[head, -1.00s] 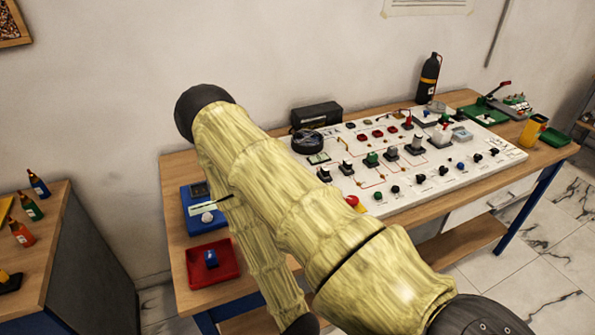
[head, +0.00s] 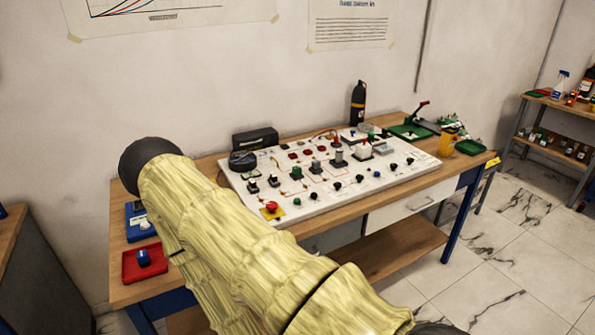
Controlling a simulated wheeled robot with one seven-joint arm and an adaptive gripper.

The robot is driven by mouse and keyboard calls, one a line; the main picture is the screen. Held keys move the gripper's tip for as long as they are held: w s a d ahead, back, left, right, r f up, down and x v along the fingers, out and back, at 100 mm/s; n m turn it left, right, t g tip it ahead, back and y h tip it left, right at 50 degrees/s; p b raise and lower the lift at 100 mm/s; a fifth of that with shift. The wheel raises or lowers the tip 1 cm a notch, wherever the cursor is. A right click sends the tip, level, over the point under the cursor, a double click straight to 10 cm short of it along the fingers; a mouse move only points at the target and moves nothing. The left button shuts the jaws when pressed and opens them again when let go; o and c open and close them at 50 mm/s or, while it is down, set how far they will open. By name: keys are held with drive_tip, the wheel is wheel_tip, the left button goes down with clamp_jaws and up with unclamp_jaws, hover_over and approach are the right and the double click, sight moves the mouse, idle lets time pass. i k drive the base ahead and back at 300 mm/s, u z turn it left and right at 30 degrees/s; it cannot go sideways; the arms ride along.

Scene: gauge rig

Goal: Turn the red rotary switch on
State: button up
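A red mushroom-shaped button (head: 271,207) on a yellow base stands at the near left of the white panel. My gripper is out of view; my arm crosses the lower middle of the picture.
The white panel (head: 330,204) carries several switches and knobs on the wooden table (head: 383,205). A black bottle (head: 358,103), a green-based device (head: 410,131) and a yellow cup (head: 447,142) stand at the back and right. The tiled floor at right is clear.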

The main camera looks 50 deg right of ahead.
sight(271, 206)
drive_tip(key=k, duration=0.3)
drive_tip(key=z, duration=1.25)
drive_tip(key=i, duration=0.4)
drive_tip(key=z, duration=0.05)
